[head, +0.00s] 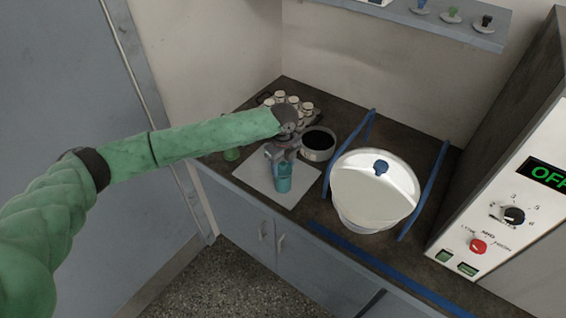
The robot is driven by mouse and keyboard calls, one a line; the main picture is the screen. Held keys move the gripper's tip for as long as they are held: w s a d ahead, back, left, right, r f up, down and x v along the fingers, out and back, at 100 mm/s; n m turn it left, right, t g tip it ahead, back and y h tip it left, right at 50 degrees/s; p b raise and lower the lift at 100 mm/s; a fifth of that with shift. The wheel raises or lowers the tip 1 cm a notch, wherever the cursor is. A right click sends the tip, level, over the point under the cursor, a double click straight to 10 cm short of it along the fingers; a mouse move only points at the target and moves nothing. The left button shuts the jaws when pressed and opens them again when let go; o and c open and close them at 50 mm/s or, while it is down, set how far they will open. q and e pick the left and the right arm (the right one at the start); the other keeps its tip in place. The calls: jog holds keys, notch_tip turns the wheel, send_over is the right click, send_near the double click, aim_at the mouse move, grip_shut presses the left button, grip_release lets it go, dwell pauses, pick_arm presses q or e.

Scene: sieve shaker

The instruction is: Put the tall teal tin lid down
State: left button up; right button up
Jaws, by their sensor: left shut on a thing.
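My left gripper (282,157) reaches down over the grey mat (257,178) and is shut at the top of a teal piece. The tall teal tin (284,182) shows as an upright teal cylinder right below the fingers, over the front part of the mat. The teal lid is in or just under the fingers and is mostly hidden by them. I cannot tell where the lid ends and the tin begins, or whether they touch. My right gripper is not in view.
A dark-filled round pan (318,142) stands right behind the gripper. Several white-capped jars (280,97) are at the back, and a green item (231,154) is left. A control box (510,200) is right.

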aim_at(283, 164)
pick_arm(q)
jog(key=shift+f, duration=0.55)
jog(key=o, duration=1)
jog(key=shift+c, duration=0.2)
jog(key=shift+r, duration=0.45)
jog(key=shift+r+b, duration=0.35)
notch_tip(283, 164, up, 4)
jog(key=shift+r+b, duration=0.15)
jog(key=shift+b, duration=0.9)
notch_tip(283, 164, up, 7)
jog(key=b, duration=0.2)
jog(key=shift+r, duration=0.15)
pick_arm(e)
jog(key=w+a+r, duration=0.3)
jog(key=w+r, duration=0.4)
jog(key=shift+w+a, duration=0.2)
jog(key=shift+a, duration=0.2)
